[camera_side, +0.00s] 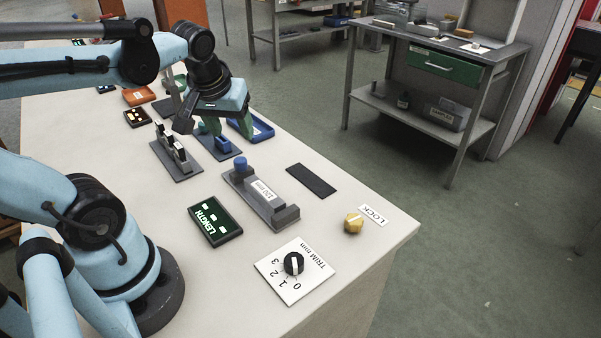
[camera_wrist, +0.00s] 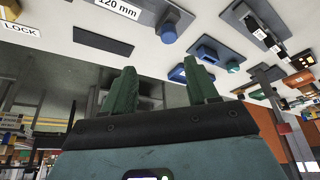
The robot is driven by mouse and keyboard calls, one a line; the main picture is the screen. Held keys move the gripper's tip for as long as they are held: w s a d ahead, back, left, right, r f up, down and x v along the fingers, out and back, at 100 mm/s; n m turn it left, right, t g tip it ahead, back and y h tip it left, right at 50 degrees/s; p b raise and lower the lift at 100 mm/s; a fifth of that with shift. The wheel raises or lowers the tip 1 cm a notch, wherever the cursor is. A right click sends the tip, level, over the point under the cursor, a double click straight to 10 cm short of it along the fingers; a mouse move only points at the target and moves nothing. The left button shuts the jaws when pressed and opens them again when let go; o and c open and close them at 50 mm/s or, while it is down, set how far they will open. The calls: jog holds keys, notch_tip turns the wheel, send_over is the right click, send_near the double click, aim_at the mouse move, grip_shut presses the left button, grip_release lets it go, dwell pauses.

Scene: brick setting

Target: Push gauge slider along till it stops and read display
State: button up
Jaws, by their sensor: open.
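The grey gauge (camera_side: 262,196), labelled 120 mm, lies on the table. A round blue knob (camera_side: 240,163) stands at its far left end; I take this as the slider. The gauge shows in part at the top of the wrist view (camera_wrist: 117,8), with the blue knob (camera_wrist: 168,33) beside it. My gripper (camera_side: 222,126), with green fingers, is open and empty beyond the gauge, apart from the knob. Its spread fingers show in the wrist view (camera_wrist: 162,82).
A plate with a blue block (camera_side: 222,144) and a blue tray (camera_side: 256,128) are near my gripper. A grey plate with upright pieces (camera_side: 174,155) stands left.

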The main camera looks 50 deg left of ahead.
aim_at(240, 160)
jog(key=shift+n, duration=0.5)
jog(key=shift+s+a+x, duration=0.15)
jog(key=shift+a+x, duration=0.1)
jog(key=shift+x, duration=1.75)
jog(key=shift+s+a+x, duration=0.15)
jog(key=shift+a+x, duration=0.1)
jog(key=shift+x, duration=1.75)
jog(key=shift+s+a+x, duration=0.15)
jog(key=shift+a+x, duration=0.15)
jog(key=shift+x, duration=1.7)
jog(key=shift+r, duration=0.1)
